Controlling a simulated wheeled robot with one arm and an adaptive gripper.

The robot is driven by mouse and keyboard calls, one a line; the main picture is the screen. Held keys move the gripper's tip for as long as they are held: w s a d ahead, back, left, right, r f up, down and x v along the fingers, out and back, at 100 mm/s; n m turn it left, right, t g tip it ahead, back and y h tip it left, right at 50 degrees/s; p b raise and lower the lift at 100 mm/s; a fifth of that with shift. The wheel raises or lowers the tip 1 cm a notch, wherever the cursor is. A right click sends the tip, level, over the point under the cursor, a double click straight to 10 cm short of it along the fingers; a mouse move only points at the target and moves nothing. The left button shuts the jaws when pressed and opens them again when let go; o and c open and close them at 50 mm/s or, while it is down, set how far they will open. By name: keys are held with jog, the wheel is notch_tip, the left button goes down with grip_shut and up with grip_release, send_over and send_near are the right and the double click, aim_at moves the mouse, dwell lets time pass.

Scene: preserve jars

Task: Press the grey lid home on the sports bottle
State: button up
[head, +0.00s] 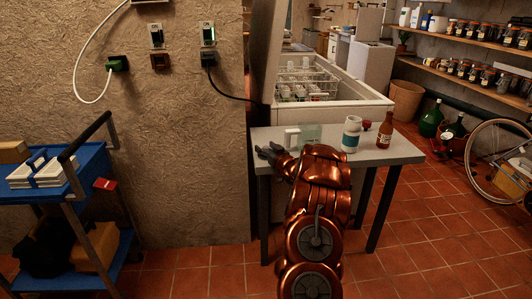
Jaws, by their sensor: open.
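My gripper (268,154) is at the left end of the grey-topped table (395,152), its dark fingers open, with nothing seen between them. A white bottle with a teal label (350,138) stands upright near the table's middle, right of my gripper and apart from it. A pale translucent container (311,132) stands left of it, with a white piece (292,138) beside it, just behind my gripper. I cannot tell which of these is the sports bottle. I cannot make out the grey lid. My copper arm hides part of the table's front.
A brown bottle (385,132) and a small red item (366,126) stand at the table's right. An open chest freezer (355,112) is behind the table. A blue cart (90,170) stands at left; the tiled floor between is clear.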

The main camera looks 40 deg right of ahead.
aim_at(266, 147)
jog(key=shift+c, duration=0.2)
jog(key=c, duration=1)
jog(key=shift+o, duration=0.2)
jog(key=shift+r, duration=0.65)
notch_tip(266, 147, up, 2)
jog(key=shift+r, duration=0.1)
jog(key=s+d+r, duration=0.1)
jog(key=s+d, duration=0.1)
jog(key=s, duration=1.4)
jog(key=shift+d+r, duration=0.15)
jog(key=shift+r, duration=0.1)
